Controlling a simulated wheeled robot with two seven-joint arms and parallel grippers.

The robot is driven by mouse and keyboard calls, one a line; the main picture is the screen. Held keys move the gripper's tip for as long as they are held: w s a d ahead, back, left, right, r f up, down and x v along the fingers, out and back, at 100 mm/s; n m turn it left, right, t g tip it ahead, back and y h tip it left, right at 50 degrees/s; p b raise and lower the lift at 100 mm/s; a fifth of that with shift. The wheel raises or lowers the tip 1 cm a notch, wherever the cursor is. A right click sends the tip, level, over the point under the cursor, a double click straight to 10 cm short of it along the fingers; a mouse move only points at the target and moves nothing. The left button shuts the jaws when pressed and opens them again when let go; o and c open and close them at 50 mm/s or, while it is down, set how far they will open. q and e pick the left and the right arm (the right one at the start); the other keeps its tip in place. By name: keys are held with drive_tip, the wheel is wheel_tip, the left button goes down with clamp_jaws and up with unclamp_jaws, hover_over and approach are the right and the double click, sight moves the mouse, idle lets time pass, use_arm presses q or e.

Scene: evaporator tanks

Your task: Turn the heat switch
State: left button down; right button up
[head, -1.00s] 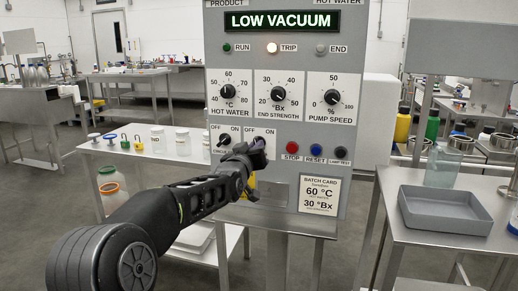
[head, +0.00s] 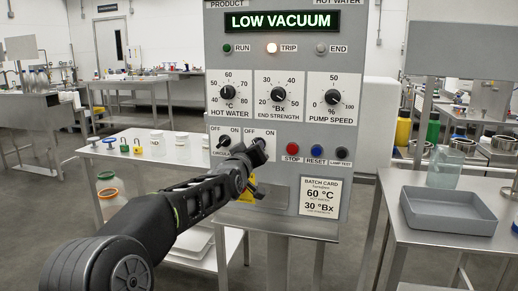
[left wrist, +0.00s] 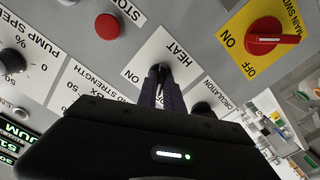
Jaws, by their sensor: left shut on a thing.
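The grey control panel (head: 280,130) stands ahead. The heat switch (left wrist: 157,70) is a small dark knob on a white plate marked HEAT in the left wrist view, with ON beside it. My left gripper (head: 259,149) is at the panel front, over the right ON/OFF plate. Its fingers (left wrist: 160,90) are shut on the heat switch, whose knob is mostly hidden between them, so I cannot tell which way it points. In the head view the gripper covers the knob. My right gripper is not in view.
The circulation switch (head: 223,141) is close on the left. The red main switch (left wrist: 265,38) on its yellow plate is below. Red stop (head: 292,149) and blue reset (head: 316,150) buttons are to the right. A grey tray (head: 450,228) lies on the right table.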

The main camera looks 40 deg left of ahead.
use_arm(q)
drive_tip(key=shift+n+b, duration=0.5)
drive_tip(key=shift+n, duration=0.3)
drive_tip(key=shift+n+b, duration=0.55)
drive_tip(key=shift+n, duration=0.05)
drive_tip(key=c, duration=1.4)
unclamp_jaws()
